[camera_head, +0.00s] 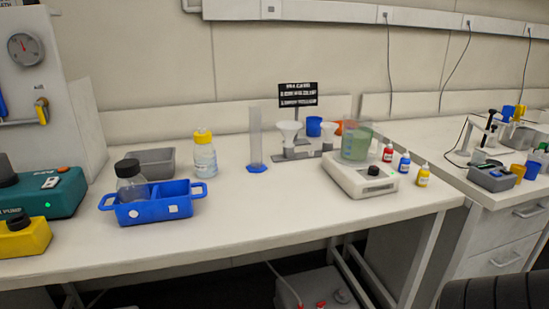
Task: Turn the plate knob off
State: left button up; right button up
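A white plate device (358,178) stands on the right part of the bench. Its black knob (374,170) sits on the front right of the top; its setting is too small to tell. A clear beaker with green liquid (357,143) stands on the plate, behind and left of the knob. Neither of my grippers is clearly in view. A dark ribbed shape at the bottom right corner may be part of my arm.
A blue two-part caddy (153,211) with a dark-capped bottle stands on the left. A measuring cylinder (256,140) stands mid-bench. Small red, blue and yellow dropper bottles (423,176) stand right of the plate. The bench front (290,210) is clear.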

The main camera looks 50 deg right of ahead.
aim_at(374, 170)
jog(key=u, duration=0.85)
jog(key=k, duration=1.1)
jog(key=z, duration=1)
